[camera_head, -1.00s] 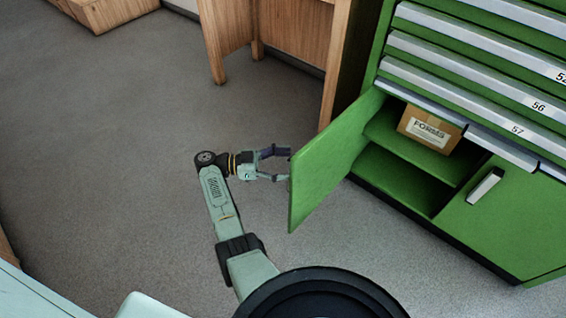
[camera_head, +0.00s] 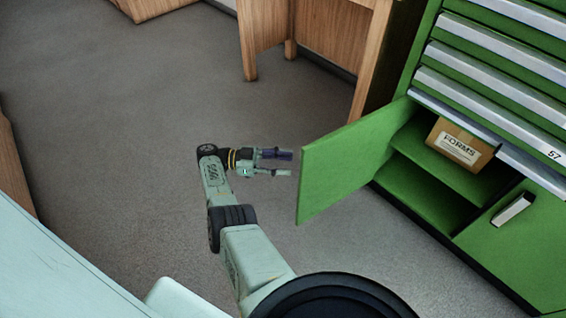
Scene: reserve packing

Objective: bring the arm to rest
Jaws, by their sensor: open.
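My gripper (camera_head: 284,164) is at the end of my arm, near the middle of the head view. It points right and its two fingers are apart with nothing between them. The arm is bent and held out over the grey floor. The open green cabinet door (camera_head: 345,165) stands just to the right of the fingertips, with a small gap between them in the picture.
The green cabinet (camera_head: 405,215) at the right has closed drawers above and an open lower compartment. A cardboard box labelled FORMS (camera_head: 459,146) sits on its upper shelf. A wooden desk (camera_head: 263,40) stands behind. The floor (camera_head: 120,130) at the left is clear.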

